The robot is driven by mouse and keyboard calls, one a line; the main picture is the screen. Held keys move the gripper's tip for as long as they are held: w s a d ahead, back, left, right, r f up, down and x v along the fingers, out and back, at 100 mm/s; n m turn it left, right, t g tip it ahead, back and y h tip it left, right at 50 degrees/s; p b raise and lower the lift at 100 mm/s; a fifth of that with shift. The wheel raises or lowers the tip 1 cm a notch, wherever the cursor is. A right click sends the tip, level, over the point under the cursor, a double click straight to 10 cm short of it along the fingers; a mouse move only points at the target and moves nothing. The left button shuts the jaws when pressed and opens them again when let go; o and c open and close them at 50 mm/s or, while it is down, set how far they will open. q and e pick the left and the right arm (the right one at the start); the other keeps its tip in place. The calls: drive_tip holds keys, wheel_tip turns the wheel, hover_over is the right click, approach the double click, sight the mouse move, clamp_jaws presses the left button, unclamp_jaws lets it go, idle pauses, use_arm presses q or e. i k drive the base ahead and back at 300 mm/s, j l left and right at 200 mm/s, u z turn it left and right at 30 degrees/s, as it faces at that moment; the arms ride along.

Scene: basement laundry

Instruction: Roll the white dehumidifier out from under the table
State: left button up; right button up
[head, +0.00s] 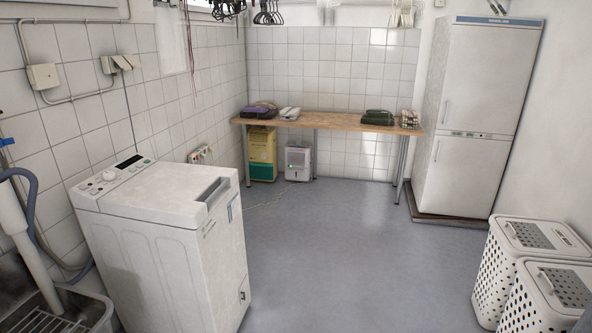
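The white dehumidifier (298,162) stands upright on the floor at the far end of the room, under the wooden table (330,124). It is a small white box with a dark patch on its lower front. A thin pale cord lies on the floor in front of it and runs toward the left. A taller yellow and green unit (262,154) stands just left of it, also under the table. Neither of my grippers shows in the head view.
A white washing machine (160,240) fills the left foreground. A tall white fridge (475,120) stands at the back right, and white laundry baskets (495,262) stand at the front right. The grey floor (345,250) between them is clear. Folded cloths lie on the table.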

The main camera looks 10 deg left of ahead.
sight(296, 154)
drive_tip(key=i+u, duration=0.15)
drive_tip(key=i, duration=4.1)
drive_tip(key=j, duration=0.1)
